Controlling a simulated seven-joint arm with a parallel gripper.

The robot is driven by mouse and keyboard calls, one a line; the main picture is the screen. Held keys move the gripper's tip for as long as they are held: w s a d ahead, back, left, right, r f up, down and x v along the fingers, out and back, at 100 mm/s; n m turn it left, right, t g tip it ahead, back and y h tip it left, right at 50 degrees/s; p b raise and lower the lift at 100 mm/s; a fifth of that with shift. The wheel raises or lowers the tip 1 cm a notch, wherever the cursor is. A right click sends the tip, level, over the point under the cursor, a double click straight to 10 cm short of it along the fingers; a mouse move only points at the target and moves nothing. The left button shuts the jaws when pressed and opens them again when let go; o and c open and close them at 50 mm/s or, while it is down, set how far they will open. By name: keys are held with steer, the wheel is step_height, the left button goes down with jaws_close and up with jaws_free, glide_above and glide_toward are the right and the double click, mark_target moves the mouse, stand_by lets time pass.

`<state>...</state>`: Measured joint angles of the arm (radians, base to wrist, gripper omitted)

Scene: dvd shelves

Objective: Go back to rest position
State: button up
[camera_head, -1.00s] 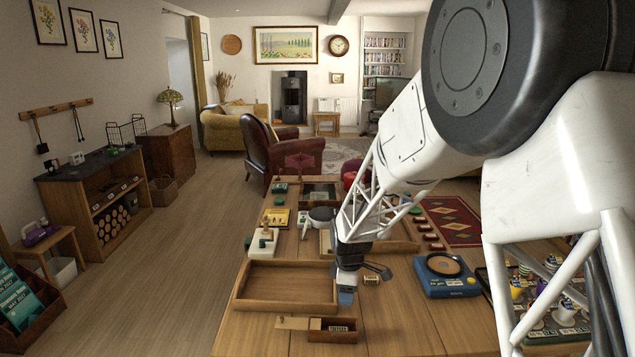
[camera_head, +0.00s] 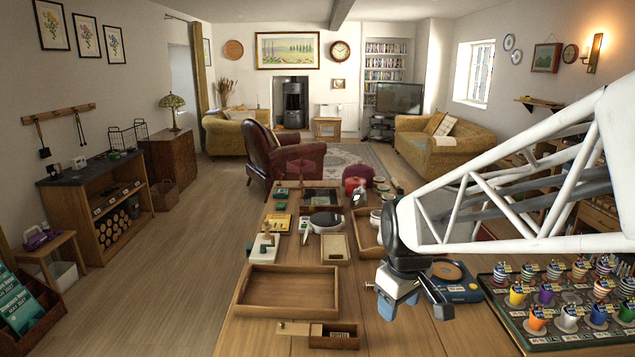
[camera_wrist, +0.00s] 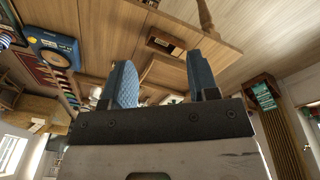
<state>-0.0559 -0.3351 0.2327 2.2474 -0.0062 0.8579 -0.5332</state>
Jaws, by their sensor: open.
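My gripper (camera_head: 417,306) hangs above the right part of the wooden table (camera_head: 395,338), in front of the blue device with a round tan top (camera_head: 452,278). Its fingers are spread apart with nothing visible between them. In the wrist view, my gripper (camera_wrist: 163,84) shows two blue fingers with a clear gap. My white arm reaches in from the right edge of the head view and hides part of the table and the room behind it.
An empty wooden tray (camera_head: 288,290) lies left of my gripper, with a small wooden box (camera_head: 334,337) in front of it. A board with several colourful cups (camera_head: 560,335) stands at the right. Several small items lie farther back.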

steer(key=s+d+r+m, duration=0.1)
steer(key=s+m, duration=0.2)
steer(key=s, duration=0.6)
steer(key=s+d+r+m+t, duration=0.1)
steer(key=s+m, duration=0.3)
steer(key=s, duration=0.5)
steer(key=shift+d+r, duration=0.4)
steer(key=shift+d, duration=0.1)
